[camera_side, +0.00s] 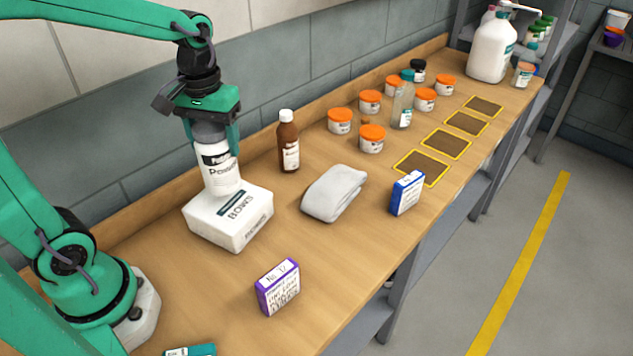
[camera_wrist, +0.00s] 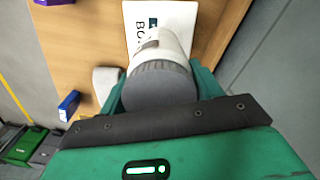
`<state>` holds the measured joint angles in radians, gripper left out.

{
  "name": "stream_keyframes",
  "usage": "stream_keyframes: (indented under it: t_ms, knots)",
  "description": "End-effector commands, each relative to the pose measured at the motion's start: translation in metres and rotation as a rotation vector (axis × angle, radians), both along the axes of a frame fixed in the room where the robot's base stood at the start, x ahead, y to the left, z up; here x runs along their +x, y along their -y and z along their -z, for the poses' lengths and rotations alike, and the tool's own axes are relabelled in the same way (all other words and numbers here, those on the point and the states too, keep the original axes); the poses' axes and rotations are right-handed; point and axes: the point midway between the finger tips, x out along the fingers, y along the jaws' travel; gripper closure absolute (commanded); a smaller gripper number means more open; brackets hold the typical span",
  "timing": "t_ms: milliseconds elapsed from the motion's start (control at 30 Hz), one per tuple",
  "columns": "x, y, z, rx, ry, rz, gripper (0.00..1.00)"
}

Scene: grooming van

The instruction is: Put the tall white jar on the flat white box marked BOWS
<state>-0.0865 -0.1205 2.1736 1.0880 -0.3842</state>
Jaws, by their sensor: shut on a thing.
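The tall white jar (camera_side: 219,168) stands upright over the flat white box (camera_side: 228,222) marked BOWS in the side view. Its base looks level with the box top, and I cannot tell for sure whether it touches. My gripper (camera_side: 212,130) is shut on the upper part of the jar from above. In the wrist view the jar's grey lid (camera_wrist: 160,84) sits between the green fingers of my gripper (camera_wrist: 160,92). The white box (camera_wrist: 148,18) shows behind the jar there, with part of its lettering hidden.
A brown bottle (camera_side: 288,142) stands right of the jar, near the wall. Orange-lidded jars (camera_side: 340,121) stand farther back.

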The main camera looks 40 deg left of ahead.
Motion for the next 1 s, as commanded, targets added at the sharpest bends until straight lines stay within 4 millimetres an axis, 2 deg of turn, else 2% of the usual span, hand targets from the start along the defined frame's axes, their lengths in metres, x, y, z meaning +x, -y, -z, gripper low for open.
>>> stream_keyframes:
  t_ms: [400, 867, 900, 1000]
  knots:
    - [0.000, 0.000, 0.037, 0.000, -0.002, 0.000, 0.64]
    - [0.000, 0.000, 0.042, 0.000, -0.001, 0.000, 0.64]
    - [0.000, 0.000, 0.043, 0.000, -0.001, 0.000, 0.34]
    - [0.000, 0.000, 0.043, 0.000, -0.001, 0.000, 0.14]
